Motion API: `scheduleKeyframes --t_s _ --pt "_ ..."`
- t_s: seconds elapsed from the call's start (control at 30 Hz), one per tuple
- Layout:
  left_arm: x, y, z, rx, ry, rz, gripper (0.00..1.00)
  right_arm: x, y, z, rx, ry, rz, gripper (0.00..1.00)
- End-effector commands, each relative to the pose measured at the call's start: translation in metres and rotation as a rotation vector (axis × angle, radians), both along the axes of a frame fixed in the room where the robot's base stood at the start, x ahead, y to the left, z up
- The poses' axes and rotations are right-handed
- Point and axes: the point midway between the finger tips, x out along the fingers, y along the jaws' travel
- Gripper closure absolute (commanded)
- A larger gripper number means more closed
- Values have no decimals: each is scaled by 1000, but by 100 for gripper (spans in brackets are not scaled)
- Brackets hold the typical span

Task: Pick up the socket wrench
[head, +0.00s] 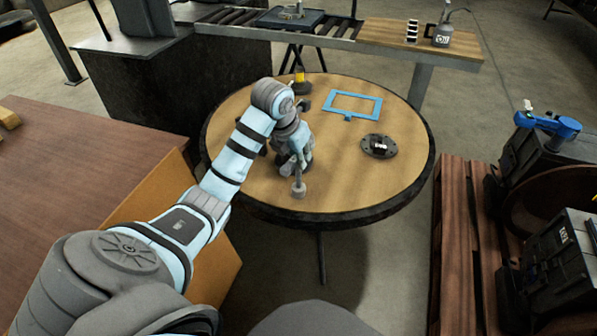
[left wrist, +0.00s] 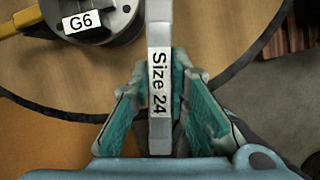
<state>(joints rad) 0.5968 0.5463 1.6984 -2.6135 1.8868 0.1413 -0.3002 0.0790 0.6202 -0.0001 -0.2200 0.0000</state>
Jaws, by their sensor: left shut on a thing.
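The socket wrench (head: 299,188) shows as a grey bar with a round end, sticking out below my left gripper (head: 297,163) over the near part of the round table. In the left wrist view, its grey shaft (left wrist: 159,35) stands upright in the picture and bears a "Size 24" label. My left gripper (left wrist: 160,100) is shut on it, with a teal-padded finger on each side. The head view does not show clearly whether the wrench touches the table. My right gripper is not in view.
The round wooden table (head: 400,185) also holds a blue frame (head: 371,98), a dark round flange (head: 379,147) and a yellow-topped item (head: 300,76). A grey round part labelled G6 (left wrist: 82,22) lies near the wrench. A roller conveyor (head: 262,27) stands behind; wooden pallets (head: 455,240) are right.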

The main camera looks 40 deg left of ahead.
Motion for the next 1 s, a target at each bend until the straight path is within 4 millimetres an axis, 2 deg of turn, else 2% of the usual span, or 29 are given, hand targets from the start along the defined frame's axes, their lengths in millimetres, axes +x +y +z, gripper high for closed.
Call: scheduleKeyframes --t_s 0.27,0.37,0.47,0.5,0.7,0.8,0.9,1.0 --pt "0 0 7 0 -2 0 100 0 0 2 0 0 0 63" --pt "1 0 20 0 -4 0 100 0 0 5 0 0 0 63" --pt "1 0 47 1 -6 -1 100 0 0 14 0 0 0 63" --pt "1 0 61 1 -6 -1 100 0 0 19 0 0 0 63" --pt "0 0 140 1 -2 -1 100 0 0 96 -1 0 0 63" --pt "0 0 168 0 -2 0 100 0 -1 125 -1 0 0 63" --pt "0 0 188 0 -1 0 100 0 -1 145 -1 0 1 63" --pt "0 0 199 0 -1 0 100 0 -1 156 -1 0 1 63"
